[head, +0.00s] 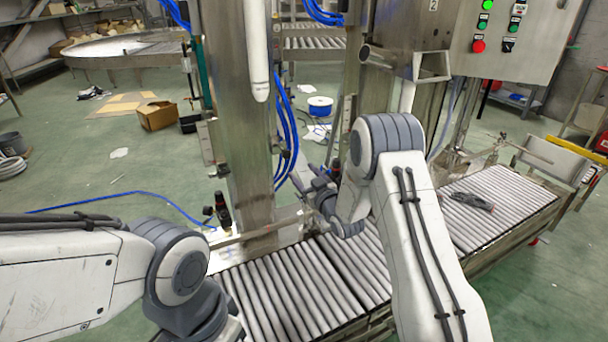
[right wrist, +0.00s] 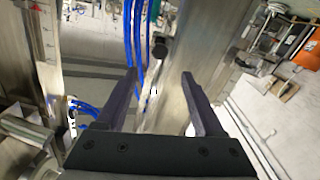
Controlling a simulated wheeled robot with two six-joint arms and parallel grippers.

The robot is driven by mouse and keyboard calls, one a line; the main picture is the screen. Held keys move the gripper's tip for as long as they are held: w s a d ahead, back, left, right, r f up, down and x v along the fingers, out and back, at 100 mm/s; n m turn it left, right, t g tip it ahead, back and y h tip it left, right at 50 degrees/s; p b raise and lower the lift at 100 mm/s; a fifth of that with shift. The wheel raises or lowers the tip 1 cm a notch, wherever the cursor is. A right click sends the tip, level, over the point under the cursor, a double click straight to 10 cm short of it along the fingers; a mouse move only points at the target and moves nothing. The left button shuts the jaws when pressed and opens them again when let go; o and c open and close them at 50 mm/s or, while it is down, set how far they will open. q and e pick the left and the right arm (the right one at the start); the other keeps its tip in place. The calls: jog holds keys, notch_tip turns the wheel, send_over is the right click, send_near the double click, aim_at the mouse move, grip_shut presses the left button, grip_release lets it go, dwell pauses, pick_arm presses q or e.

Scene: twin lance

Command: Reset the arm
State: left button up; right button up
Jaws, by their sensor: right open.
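My right arm (head: 405,215) reaches in from the bottom right of the head view. Its right gripper (head: 306,178) is beside the steel column (head: 240,120), above the roller conveyor (head: 290,285). In the right wrist view, the right gripper (right wrist: 160,76) has its two dark fingers spread, with nothing between them. A steel post and blue hoses show behind the fingers. My left arm (head: 75,270) comes in from the left and bends down at the bottom edge. Its gripper is outside the picture.
A dark object (head: 470,202) lies on the conveyor's right part. A control box (head: 515,40) with lit buttons hangs at the upper right. Blue hoses (head: 290,125) run along the column. A cardboard box (head: 157,116) stands on the green floor, which is largely clear at left.

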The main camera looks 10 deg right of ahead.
jog(key=s+a+r+g+h, duration=0.1)
jog(key=s+a+r+g, duration=0.2)
jog(key=s+a+g, duration=0.85)
jog(key=s+r+n+g+h, duration=0.15)
jog(key=s+g, duration=0.45)
jog(key=s, duration=3)
notch_tip(320, 180, up, 18)
jog(key=p, duration=1.8)
jog(key=shift+s+a+n+h, duration=0.15)
jog(key=shift+s+n+h, duration=0.2)
jog(key=shift+h, duration=0.1)
